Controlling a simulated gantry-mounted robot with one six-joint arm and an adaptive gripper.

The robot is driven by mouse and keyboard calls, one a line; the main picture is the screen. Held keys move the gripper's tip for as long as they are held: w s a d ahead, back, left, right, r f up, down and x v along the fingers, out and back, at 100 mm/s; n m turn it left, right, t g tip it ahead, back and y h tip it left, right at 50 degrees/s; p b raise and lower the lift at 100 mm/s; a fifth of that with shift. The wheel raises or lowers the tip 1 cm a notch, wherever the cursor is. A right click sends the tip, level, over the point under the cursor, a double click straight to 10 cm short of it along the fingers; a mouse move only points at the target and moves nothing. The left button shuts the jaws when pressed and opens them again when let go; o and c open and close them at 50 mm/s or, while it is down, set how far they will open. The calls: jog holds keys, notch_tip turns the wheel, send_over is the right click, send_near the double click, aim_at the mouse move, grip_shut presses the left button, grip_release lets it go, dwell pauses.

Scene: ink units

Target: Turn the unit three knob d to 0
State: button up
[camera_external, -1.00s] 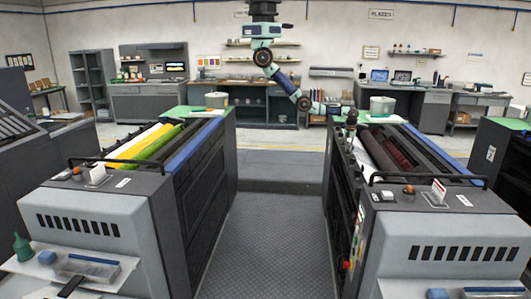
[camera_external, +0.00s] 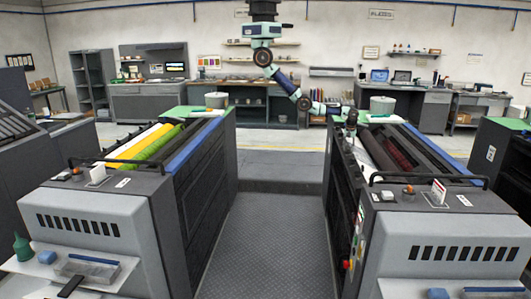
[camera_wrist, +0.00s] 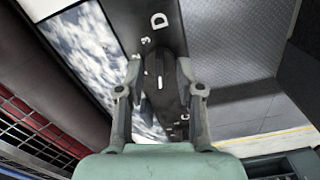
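My gripper (camera_wrist: 160,72) points down at a dark knob (camera_wrist: 160,60) on a narrow dark strip, in the wrist view. One finger stands on each side of the knob, apart from each other. I cannot tell whether they touch it. In the external view my gripper (camera_external: 351,122) is over the left edge of the right-hand ink unit (camera_external: 440,235); the knob is too small to make out there.
A pale mottled roller surface (camera_wrist: 85,45) lies left of the knob strip, with a dark red roller further left. The patterned floor aisle (camera_wrist: 230,40) is to the right. Another ink unit (camera_external: 100,225) with yellow and green rollers stands across the aisle.

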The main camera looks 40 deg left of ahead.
notch_tip(320, 180, up, 12)
dwell(0.5)
dwell(0.4)
jog(key=w+a+r+m+t+h+p, duration=0.1)
jog(key=w+a+r+t, duration=0.1)
jog(key=w+a+r, duration=0.3)
jog(key=w+a+r+t+h+p, duration=0.1)
jog(key=w+a+r+t, duration=0.15)
jog(key=a, duration=0.45)
jog(key=w+a+r+m+t+h+p, duration=0.1)
jog(key=w+a+r+p, duration=0.15)
jog(key=w+a, duration=0.3)
jog(key=s+a+r+m+t+y, duration=0.1)
jog(key=s+a+r+t, duration=0.1)
jog(key=a+r, duration=0.7)
jog(key=s+a+r+m+t+y+p, duration=0.1)
jog(key=a+r+t, duration=0.4)
jog(key=a, duration=0.9)
notch_tip(320, 180, up, 4)
jog(key=shift+s+f+m+y, duration=0.1)
jog(key=shift+s+m+y, duration=0.4)
jog(key=shift+s, duration=0.4)
